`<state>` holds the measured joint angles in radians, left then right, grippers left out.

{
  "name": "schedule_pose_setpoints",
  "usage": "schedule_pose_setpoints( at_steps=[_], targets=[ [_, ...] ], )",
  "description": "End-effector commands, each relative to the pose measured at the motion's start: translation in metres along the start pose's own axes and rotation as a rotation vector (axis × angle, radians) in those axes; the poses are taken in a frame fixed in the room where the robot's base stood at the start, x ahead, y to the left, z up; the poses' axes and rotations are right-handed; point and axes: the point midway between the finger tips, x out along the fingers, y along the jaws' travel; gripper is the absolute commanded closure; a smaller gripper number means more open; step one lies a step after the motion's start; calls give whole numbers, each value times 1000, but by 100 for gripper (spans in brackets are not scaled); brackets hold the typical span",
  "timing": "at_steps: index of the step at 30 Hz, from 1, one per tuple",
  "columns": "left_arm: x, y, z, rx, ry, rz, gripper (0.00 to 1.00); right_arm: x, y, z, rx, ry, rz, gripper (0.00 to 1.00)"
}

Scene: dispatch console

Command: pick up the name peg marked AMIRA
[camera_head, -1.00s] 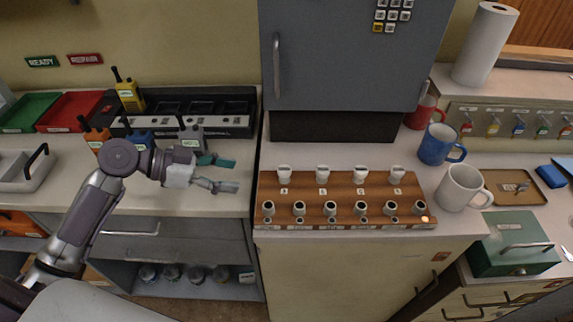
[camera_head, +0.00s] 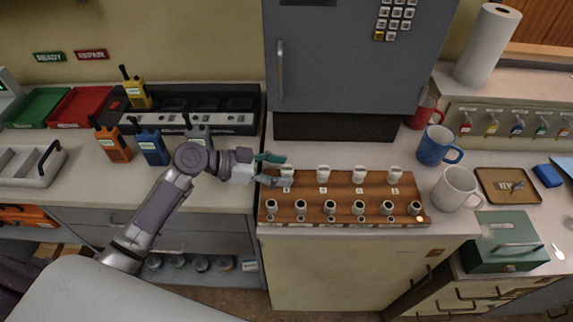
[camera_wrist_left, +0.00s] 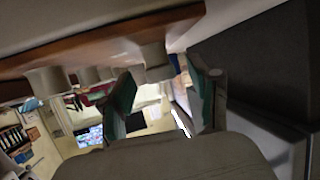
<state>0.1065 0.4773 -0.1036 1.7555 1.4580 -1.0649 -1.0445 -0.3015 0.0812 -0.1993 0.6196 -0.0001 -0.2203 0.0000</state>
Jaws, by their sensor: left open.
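A wooden peg board (camera_head: 340,204) lies on the cabinet top. Its back row holds white pegs, including the leftmost one (camera_head: 287,173); a front row holds dark-topped round pegs or sockets. The writing is too small to tell which peg is marked AMIRA. My left gripper (camera_head: 272,170) is open at the board's left end, beside the leftmost white peg. In the left wrist view my left gripper (camera_wrist_left: 167,88) shows its two fingers apart, with a pale peg (camera_wrist_left: 153,55) roughly between and beyond the tips; I cannot tell whether they touch. My right gripper is not in view.
Radios, including a blue one (camera_head: 152,148), stand on the left counter.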

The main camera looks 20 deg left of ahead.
Motion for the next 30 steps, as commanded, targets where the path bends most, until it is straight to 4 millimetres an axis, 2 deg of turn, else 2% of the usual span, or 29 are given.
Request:
schedule_pose_setpoints(
  at_steps=[4,11,12,18,21,30],
  targets=[
    [15,-1,-2,-1,1,-2,38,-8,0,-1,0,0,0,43],
    [17,-1,0,1,-1,-2,38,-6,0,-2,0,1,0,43],
    [17,-1,0,1,-1,-2,40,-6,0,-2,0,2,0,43],
    [17,-1,0,1,-1,-2,73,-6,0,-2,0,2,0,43],
    [17,-1,0,1,-1,-2,86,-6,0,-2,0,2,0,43],
    [17,-1,0,1,-1,-2,87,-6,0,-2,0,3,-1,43]
  ],
)
